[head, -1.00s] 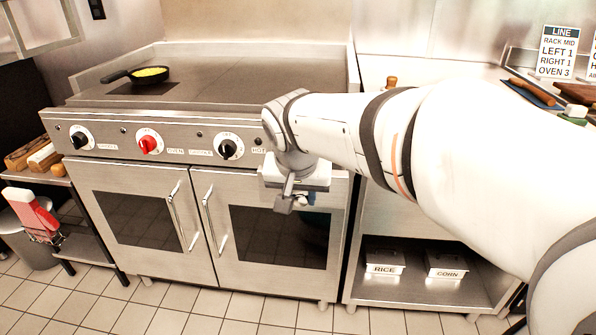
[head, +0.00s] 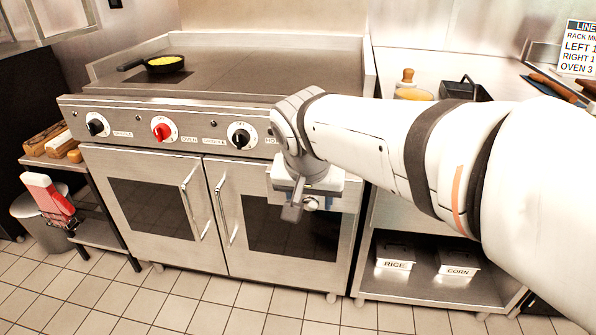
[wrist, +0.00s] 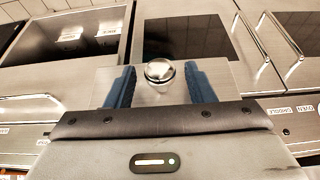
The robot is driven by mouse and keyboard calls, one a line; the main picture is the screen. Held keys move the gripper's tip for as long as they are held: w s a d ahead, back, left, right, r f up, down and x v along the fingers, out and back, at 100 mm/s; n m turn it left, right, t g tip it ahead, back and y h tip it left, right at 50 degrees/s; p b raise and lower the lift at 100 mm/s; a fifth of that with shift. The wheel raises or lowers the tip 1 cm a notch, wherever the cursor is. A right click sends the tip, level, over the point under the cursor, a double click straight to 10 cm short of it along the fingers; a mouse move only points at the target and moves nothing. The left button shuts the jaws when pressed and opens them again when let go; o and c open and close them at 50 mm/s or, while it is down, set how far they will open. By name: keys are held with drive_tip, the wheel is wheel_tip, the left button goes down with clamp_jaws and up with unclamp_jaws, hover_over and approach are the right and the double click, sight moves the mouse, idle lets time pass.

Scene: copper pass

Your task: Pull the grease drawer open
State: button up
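The grease drawer (head: 345,196) is a small steel front under the right end of the stove's control panel, partly hidden by my arm in the head view. Its round shiny knob (wrist: 160,71) shows clearly in the wrist view. My gripper (wrist: 159,84) is open there, with one blue finger on each side of the knob and a visible gap on both sides. In the head view my gripper (head: 297,206) is in front of the drawer, its fingers mostly hidden. I cannot tell whether the drawer is slightly out.
Two oven doors with upright handles (head: 225,212) are below and left. A pan (head: 165,64) with yellow food stands on the griddle. RICE (head: 395,256) and CORN (head: 458,262) boxes sit on the low shelf at right. Tiled floor is clear in front.

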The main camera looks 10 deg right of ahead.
drive_tip(key=d+p+v, duration=0.1)
drive_tip(key=p+v, duration=0.4)
drive_tip(key=v, duration=0.2)
drive_tip(key=shift+s+a+r, duration=0.2)
drive_tip(key=shift+a+r, duration=0.2)
drive_tip(key=shift+a, duration=0.15)
